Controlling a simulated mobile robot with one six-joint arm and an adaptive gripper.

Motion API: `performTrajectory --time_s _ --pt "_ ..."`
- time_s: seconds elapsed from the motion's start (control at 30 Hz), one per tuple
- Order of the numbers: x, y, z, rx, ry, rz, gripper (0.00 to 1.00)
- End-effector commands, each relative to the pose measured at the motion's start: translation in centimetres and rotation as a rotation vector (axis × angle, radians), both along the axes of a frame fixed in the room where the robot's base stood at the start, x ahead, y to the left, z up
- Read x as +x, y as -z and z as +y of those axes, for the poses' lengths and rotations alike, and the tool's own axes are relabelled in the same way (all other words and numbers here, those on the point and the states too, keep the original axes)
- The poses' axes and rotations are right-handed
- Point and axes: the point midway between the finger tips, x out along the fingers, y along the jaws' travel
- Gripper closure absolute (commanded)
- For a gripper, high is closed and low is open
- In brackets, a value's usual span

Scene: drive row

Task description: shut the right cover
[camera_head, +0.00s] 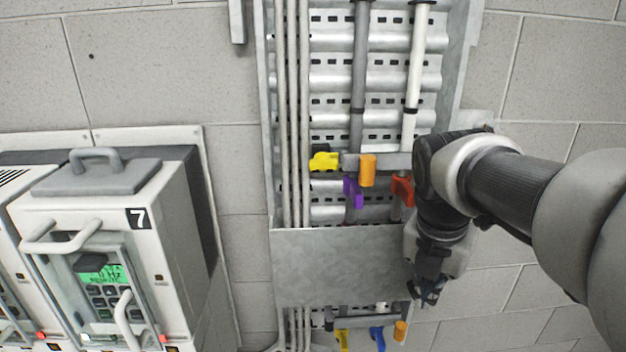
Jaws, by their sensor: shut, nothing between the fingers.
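The drive unit marked 7 (190,275) stands at the left. It has a grey lid (120,178) with a handle on its top, and a front panel (60,270) with pale bar handles and a green-lit display (100,275). I cannot tell which part is the right cover, or whether it is open. My gripper (430,298) is shut and empty. It points down just right of a flat grey metal plate (340,268), well away from the drive; I cannot tell whether it touches the plate.
A metal cable tray (460,50) runs up the block wall (550,90), carrying pipes with yellow (324,160), purple (353,192), orange (367,170) and red (403,190) valve handles. Another drive is cut off at the far left. Bare wall lies between drive and tray.

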Motion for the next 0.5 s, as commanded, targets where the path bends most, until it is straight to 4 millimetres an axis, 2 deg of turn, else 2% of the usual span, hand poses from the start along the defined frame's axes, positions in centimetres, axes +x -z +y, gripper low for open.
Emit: performTrajectory --time_s 0.5 --pt "0.23 -0.43 -0.02 -0.002 -0.001 -0.008 1.00"
